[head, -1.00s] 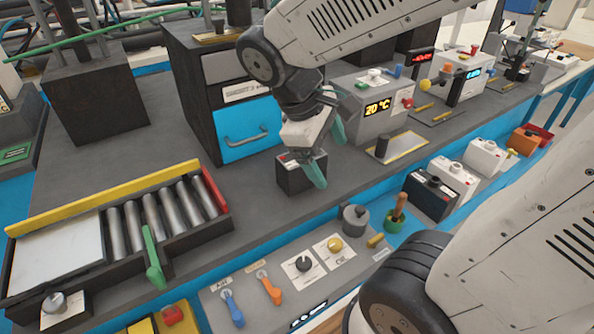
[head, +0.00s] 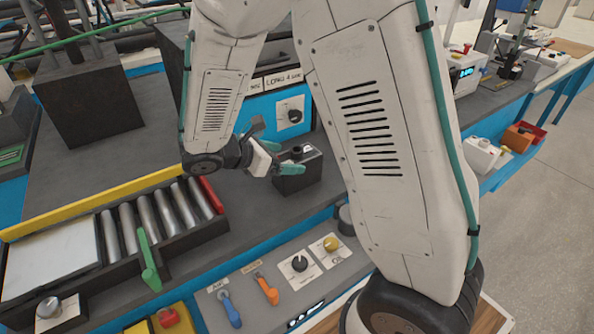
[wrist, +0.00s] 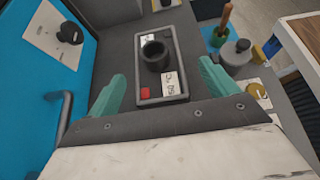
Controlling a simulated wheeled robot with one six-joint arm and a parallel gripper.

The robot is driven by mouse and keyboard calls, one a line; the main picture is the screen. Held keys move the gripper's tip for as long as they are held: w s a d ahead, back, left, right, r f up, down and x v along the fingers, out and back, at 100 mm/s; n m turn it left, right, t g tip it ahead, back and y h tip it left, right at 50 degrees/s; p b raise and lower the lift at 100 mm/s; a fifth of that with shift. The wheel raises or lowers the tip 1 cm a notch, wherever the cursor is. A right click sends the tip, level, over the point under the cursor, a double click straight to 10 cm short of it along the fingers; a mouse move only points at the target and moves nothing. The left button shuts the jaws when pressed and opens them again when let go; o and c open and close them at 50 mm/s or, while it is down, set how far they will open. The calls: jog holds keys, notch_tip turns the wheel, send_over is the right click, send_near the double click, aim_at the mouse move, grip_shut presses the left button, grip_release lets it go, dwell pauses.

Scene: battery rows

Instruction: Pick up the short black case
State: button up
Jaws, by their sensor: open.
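A short black case (head: 300,173) stands upright on the grey bench in front of the blue-fronted cabinet. In the wrist view the case (wrist: 141,68) shows its top, with a round black knob, a small red square and white labels. My gripper (head: 281,157) is open, with green fingers, and sits close at the left side of the case, a finger overlapping its top edge in the head view. In the wrist view my gripper (wrist: 158,88) has its fingers apart, with the case ahead and between them. I cannot tell whether they touch it.
The blue cabinet front (head: 268,107) with a dial stands behind the case, and its handle (wrist: 65,118) is near the left finger. A roller tray (head: 125,235) is to the left. A control panel (head: 290,270) with levers lies in front. My arm hides the bench's right part.

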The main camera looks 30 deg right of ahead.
aim_at(291, 156)
jog(key=x, duration=0.4)
jog(key=shift+w+d, duration=0.1)
jog(key=shift+d, duration=0.35)
jog(key=c, duration=1.2)
jog(key=shift+r, duration=0.1)
jog(key=shift+c, duration=0.2)
